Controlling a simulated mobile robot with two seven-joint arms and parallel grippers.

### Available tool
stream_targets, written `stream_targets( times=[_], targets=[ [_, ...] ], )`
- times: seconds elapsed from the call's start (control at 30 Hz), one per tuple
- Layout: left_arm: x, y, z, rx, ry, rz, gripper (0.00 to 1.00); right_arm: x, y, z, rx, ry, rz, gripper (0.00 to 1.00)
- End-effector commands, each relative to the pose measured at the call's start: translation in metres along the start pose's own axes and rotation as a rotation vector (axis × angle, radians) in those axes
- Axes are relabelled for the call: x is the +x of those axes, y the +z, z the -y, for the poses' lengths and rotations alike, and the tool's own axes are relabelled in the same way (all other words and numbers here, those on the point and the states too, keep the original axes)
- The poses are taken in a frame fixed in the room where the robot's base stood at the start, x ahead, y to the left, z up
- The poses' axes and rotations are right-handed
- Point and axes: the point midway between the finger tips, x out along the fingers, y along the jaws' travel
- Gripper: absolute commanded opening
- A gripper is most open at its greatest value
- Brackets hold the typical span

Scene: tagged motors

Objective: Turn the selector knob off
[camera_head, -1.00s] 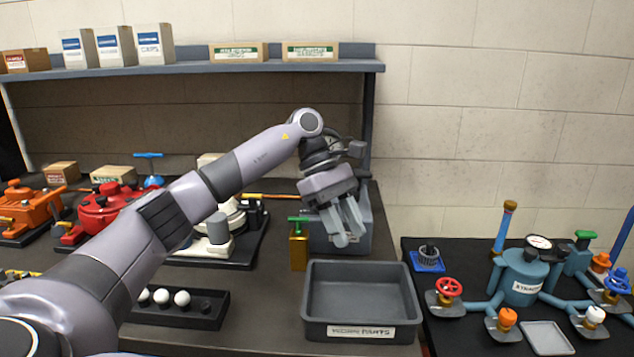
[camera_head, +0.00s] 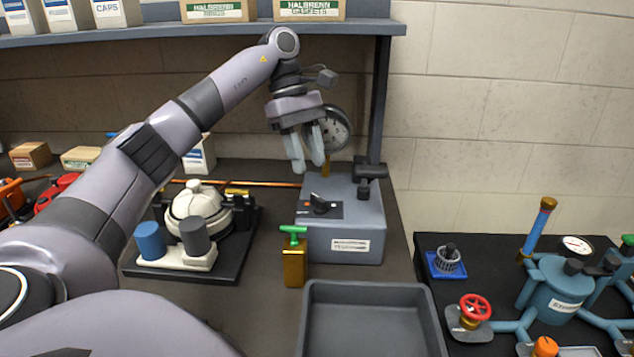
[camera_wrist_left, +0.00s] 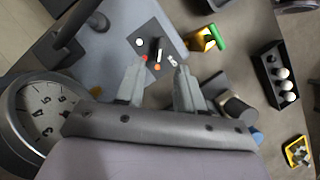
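The selector knob (camera_head: 320,204) is a black knob on a dark plate on top of a grey-blue box (camera_head: 346,246) at the back of the bench. In the left wrist view the knob (camera_wrist_left: 158,50) shows between and beyond the fingertips, with small white, red and orange dots around it. My left gripper (camera_head: 309,168) is open and empty, pointing down above the box, a little behind and left of the knob and apart from it. The left wrist view shows its two fingers (camera_wrist_left: 158,62) spread. My right gripper is not in view.
A round gauge (camera_head: 334,130) stands behind the box, close to my left gripper. A brass valve with green handle (camera_head: 294,262) stands in front. A grey tray (camera_head: 372,318) lies nearer. A white motor (camera_head: 196,212) is at left, and the shelf (camera_head: 150,34) hangs above.

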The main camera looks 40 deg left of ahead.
Motion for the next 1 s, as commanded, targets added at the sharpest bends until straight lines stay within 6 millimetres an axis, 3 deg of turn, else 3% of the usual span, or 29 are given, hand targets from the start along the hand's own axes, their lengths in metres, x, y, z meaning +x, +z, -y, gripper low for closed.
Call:
stream_targets(
  times=[0.5,0.83,0.87,0.97,1.0],
  targets=[
    [0.065,0.000,0.001,0.000,-0.002,-0.001,0.37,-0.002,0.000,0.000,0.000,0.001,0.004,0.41],
    [0.070,0.000,0.000,0.001,0.000,-0.001,0.37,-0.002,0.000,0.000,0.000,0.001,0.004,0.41],
    [0.070,0.000,0.000,0.001,0.000,-0.001,0.34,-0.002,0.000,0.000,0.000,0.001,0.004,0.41],
    [0.070,0.000,0.000,0.001,0.000,-0.001,0.01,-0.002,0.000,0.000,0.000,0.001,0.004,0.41],
    [0.070,0.000,0.000,0.001,0.000,-0.001,0.00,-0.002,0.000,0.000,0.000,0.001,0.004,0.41]
  ],
)
